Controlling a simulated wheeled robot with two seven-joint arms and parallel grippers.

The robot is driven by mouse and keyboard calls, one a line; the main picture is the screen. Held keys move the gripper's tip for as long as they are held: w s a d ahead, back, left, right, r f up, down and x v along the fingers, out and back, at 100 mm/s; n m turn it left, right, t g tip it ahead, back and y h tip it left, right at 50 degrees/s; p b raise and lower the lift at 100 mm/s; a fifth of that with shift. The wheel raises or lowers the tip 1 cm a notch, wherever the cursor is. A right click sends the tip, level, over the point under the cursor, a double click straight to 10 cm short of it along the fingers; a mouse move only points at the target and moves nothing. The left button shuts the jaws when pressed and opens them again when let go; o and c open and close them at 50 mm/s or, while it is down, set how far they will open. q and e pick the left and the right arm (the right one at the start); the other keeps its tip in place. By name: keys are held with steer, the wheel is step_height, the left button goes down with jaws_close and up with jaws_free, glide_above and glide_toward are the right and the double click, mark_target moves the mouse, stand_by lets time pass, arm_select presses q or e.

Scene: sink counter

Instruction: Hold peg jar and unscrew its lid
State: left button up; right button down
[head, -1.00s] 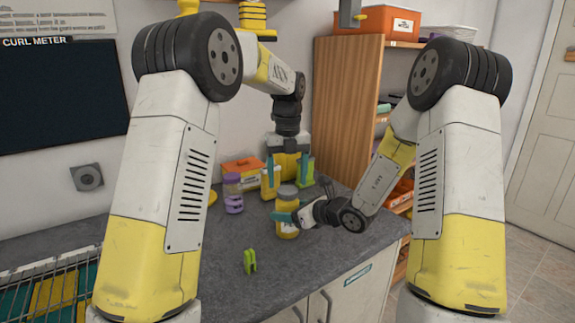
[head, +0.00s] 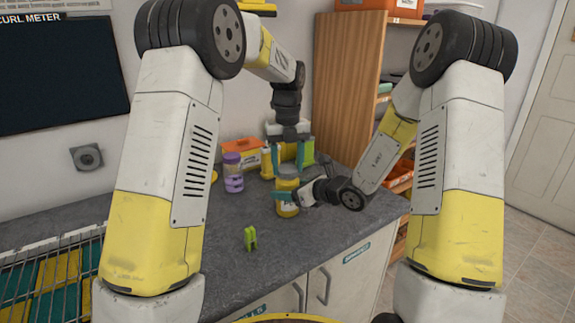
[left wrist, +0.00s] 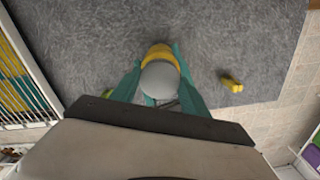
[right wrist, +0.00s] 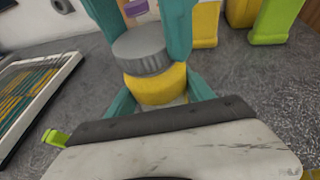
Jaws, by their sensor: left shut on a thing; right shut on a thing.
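The peg jar (head: 288,209) is a yellow jar with a grey lid (right wrist: 142,50), upright on the counter. My right gripper (right wrist: 160,95) is shut on the jar's yellow body from the side, below the lid. My left gripper (left wrist: 158,80) comes down from above, with its teal fingers on either side of the lid and shut on it. The lid appears seated on the jar. The left gripper (head: 289,166) partly covers the lid in the head view.
A lime-green clip (head: 250,239) stands in front of the jar. A purple-lidded container (head: 233,176) and an orange-topped box (head: 241,147) stand behind. A wire rack (head: 50,283) lies at left.

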arm_select(q)
steer(key=n, duration=1.5)
steer(key=shift+n, duration=0.3)
steer(key=n, duration=0.6)
steer(key=shift+r+n, duration=0.1)
steer(key=shift+n, duration=0.3)
steer(key=n, duration=0.6)
steer(key=shift+n, duration=0.3)
steer(key=n, duration=1.1)
steer(key=shift+n, duration=0.3)
steer(key=n, duration=1.3)
steer(key=shift+r, duration=0.1)
steer(key=shift+w+r, duration=0.1)
steer(key=shift+r, duration=0.05)
steer(key=shift+r, duration=0.95)
